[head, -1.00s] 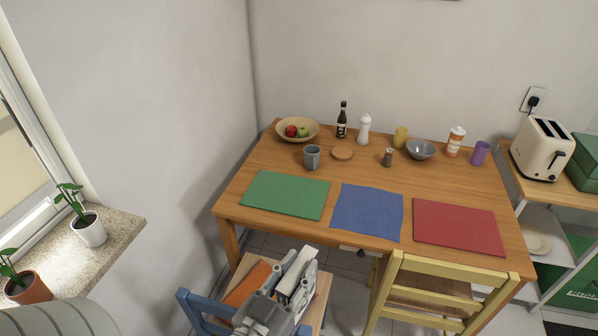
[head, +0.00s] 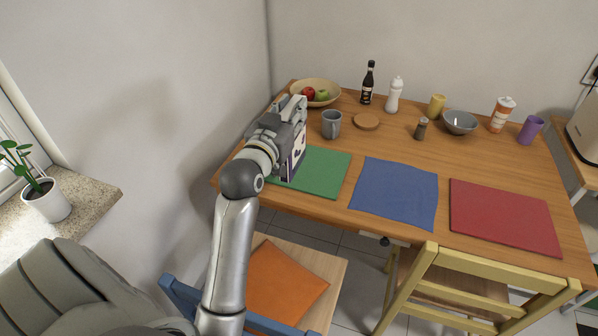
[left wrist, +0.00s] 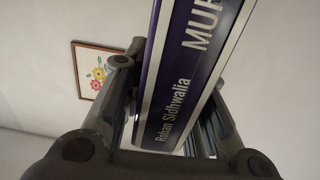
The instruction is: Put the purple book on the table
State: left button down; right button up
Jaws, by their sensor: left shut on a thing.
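The purple book (left wrist: 185,75) shows its spine with white lettering in the left wrist view, between the fingers of my left gripper (left wrist: 170,125). In the head view the book (head: 297,162) is partly hidden behind my left gripper (head: 290,115), which is shut on it. It is held upright over the left end of the wooden table (head: 365,140), by the green mat (head: 325,175). I cannot tell whether the book's lower edge touches the mat. My right gripper is not in view.
A bowl with fruit (head: 316,92), a grey mug (head: 331,124) and a round coaster (head: 366,121) stand behind the mat. A blue mat (head: 396,192) and a red mat (head: 505,216) lie clear to the right. Chairs, one with an orange cushion (head: 285,285), stand in front.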

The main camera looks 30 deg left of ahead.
pick_arm(q)
jog(key=shift+w+a+r, duration=0.3)
jog(key=shift+w+a, duration=0.15)
jog(key=shift+a, duration=0.25)
jog(key=w+a+f, duration=0.2)
jog(key=w+f, duration=0.4)
jog(key=w+a+f, duration=0.3)
jog(key=w+f, duration=0.3)
jog(key=shift+w+a+f, duration=0.25)
jog(key=shift+a+f, duration=0.05)
jog(key=shift+f, duration=0.05)
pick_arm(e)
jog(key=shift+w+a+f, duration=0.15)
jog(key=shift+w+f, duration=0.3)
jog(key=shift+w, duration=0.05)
pick_arm(q)
jog(key=shift+f+b, duration=0.1)
jog(key=shift+b, duration=0.25)
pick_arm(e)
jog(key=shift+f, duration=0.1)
pick_arm(q)
jog(key=c, duration=1.2)
grip_release()
jog(key=shift+f, duration=0.1)
jog(key=shift+o, duration=0.2)
